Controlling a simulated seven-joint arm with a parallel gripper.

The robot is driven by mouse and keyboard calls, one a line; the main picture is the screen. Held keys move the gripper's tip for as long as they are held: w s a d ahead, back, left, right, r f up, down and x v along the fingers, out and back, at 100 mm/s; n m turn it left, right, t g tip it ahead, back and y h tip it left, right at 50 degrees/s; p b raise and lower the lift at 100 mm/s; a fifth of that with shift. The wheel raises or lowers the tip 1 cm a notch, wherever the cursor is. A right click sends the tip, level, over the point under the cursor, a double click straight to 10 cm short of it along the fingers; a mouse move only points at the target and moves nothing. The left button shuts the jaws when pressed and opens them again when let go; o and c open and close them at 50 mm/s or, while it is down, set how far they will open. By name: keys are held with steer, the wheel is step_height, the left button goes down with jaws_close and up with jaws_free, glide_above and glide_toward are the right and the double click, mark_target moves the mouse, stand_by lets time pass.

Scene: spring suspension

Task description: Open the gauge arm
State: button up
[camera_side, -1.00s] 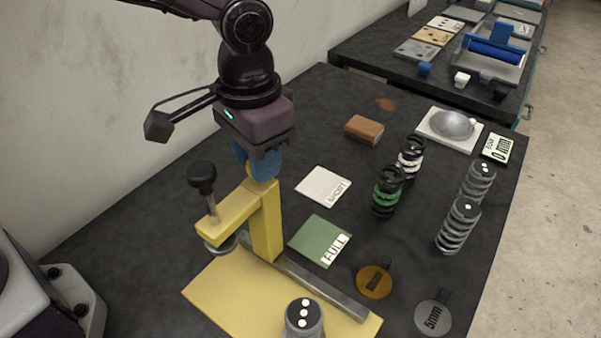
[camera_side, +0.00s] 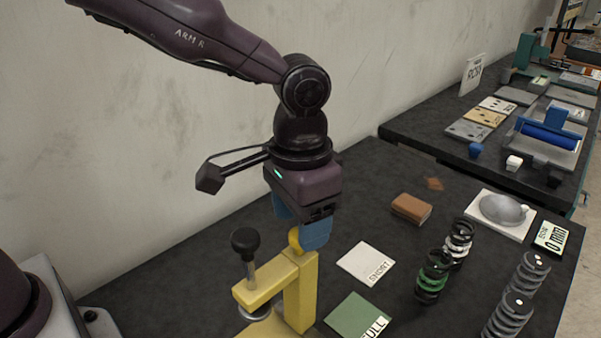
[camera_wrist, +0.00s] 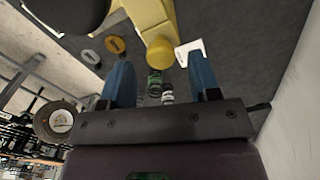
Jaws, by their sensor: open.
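The gauge is a yellow frame with an upright post (camera_side: 302,295) and a yellow arm (camera_side: 265,285) reaching left from its top. A black knob (camera_side: 245,242) on a metal spindle stands at the arm's free end, with a round metal pad (camera_side: 257,313) below. A rounded yellow knob (camera_side: 294,240) tops the post. My gripper (camera_side: 300,226) is open above the post, pointing down, its blue fingers spread around the knob's top. In the wrist view the yellow knob (camera_wrist: 160,52) shows between and just beyond the fingertips; contact cannot be told. Most of the gauge's base is out of view.
Right of the gauge lie a white SHORT card (camera_side: 366,263) and a green FULL card (camera_side: 356,318). Several springs stand further right, including a green-banded one (camera_side: 433,276). A brown block (camera_side: 411,208) lies behind. The wall is behind my arm.

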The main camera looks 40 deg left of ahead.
step_height(320, 180, up, 11)
steer(key=shift+r, duration=0.2)
stand_by(0.3)
steer(key=s+a+n+t, duration=0.1)
steer(key=s+a+t, duration=0.1)
steer(key=s+a, duration=0.5)
steer(key=s+a+n+t, duration=0.2)
steer(key=s+a, duration=0.6)
steer(key=a, duration=0.4)
steer(key=shift+s+a+f+t, duration=0.3)
steer(key=shift+a+f+t, duration=0.1)
steer(key=shift+t, duration=0.4)
